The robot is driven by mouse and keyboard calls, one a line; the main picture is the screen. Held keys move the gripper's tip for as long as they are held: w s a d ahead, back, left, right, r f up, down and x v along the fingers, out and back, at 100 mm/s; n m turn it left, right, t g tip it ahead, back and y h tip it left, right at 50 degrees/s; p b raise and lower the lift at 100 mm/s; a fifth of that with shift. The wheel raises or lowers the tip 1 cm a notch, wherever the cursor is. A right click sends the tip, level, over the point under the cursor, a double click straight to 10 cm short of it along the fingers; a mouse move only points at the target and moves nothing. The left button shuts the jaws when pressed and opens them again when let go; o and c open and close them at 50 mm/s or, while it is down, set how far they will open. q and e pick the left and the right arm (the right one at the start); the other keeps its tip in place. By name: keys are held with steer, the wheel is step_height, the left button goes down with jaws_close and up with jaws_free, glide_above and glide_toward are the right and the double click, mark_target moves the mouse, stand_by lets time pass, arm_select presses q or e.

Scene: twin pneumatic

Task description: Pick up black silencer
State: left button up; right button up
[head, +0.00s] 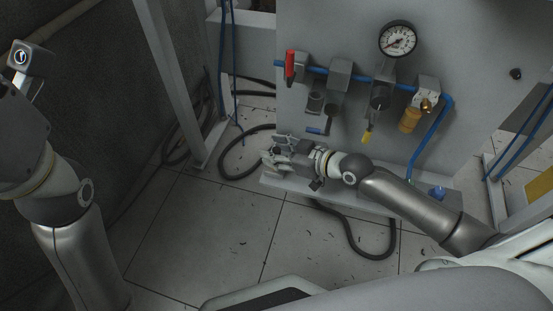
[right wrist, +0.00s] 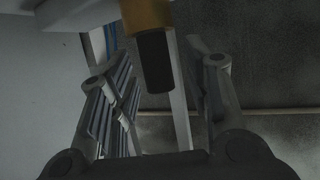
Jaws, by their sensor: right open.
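A dark, nearly black cylinder (right wrist: 154,62), which looks like the black silencer, hangs down from a brass-yellow fitting (right wrist: 145,14) in the right wrist view. My right gripper (head: 274,156) is open beside the lower left edge of the grey panel. In the right wrist view, the cylinder shows between its two spread fingers; I cannot tell whether it touches either. I cannot make out this cylinder in the head view. My left arm stands at the left, but its gripper's fingers are not in view.
The upright grey panel (head: 450,60) carries a pressure gauge (head: 397,39), a red-handled valve (head: 290,66), blue tubing (head: 432,138) and an amber cylinder (head: 410,120). A black hose (head: 352,236) lies on the tiled floor. A grey post (head: 172,75) stands left of the panel.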

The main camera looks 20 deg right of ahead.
jaws_close()
steer(key=shift+r, duration=0.2)
stand_by(0.3)
